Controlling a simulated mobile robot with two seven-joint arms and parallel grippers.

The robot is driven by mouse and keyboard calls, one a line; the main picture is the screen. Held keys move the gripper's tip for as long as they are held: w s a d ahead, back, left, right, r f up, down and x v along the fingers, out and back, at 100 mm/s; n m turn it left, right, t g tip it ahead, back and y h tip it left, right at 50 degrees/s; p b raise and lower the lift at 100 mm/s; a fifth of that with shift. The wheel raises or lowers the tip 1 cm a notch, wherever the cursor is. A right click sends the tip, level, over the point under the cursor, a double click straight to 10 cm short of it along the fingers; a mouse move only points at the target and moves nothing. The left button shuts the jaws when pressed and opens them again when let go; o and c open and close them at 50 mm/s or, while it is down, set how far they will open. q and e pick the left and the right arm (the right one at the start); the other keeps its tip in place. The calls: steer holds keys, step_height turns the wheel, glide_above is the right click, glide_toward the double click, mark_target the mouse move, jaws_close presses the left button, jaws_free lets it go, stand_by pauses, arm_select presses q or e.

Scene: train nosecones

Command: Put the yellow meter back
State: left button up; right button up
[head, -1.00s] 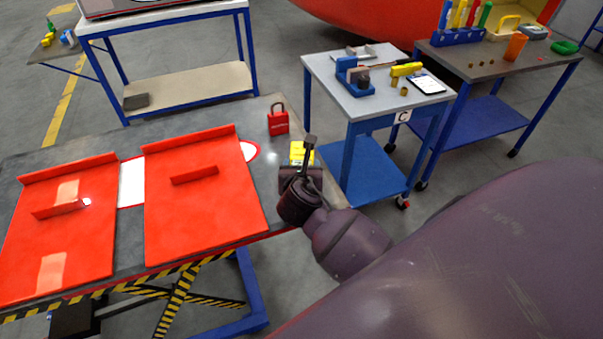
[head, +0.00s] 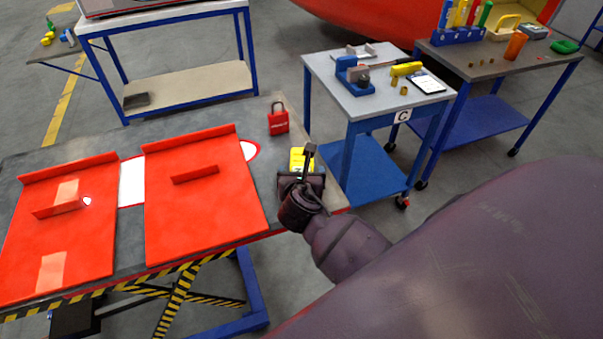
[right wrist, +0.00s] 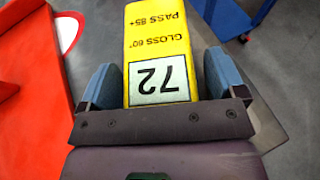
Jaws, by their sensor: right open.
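The yellow meter (head: 297,158) lies on the dark grey lift table (head: 225,115) near its right edge, just beyond my right gripper (head: 304,170). In the right wrist view the yellow meter (right wrist: 158,50) shows the text "GLOSS 60° PASS 85+" and the number 72. It lies between the two blue fingers of my right gripper (right wrist: 158,80), which is open, with a visible gap at the left finger. Contact with the right finger is hard to tell. My left gripper is not in view.
Two red panels (head: 200,195) lie on the lift table left of the gripper. A red padlock (head: 278,119) stands behind the meter. A grey-topped cart marked C (head: 385,97) stands to the right, with a tool bench (head: 480,62) behind it.

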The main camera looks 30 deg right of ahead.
steer(key=shift+r, duration=0.1)
steer(key=shift+s+r, duration=0.1)
steer(key=v, duration=1.1)
steer(key=shift+s+a, duration=0.3)
steer(key=s+d+f+m+g+y, duration=0.3)
steer(key=s+m, duration=0.5)
steer(key=m, duration=0.6)
steer(key=s+f+m+g+y, duration=0.2)
steer(key=s+m+g+y, duration=0.2)
steer(key=s+m, duration=0.75)
steer(key=w+f+m+t+b, duration=0.2)
steer(key=w+f+t+b, duration=0.1)
steer(key=w+f+t, duration=0.4)
step_height(320, 180, down, 6)
steer(key=w, duration=0.3)
steer(key=shift+d+t+y, duration=0.2)
steer(key=shift+t+y, duration=0.1)
steer(key=shift+t, duration=0.1)
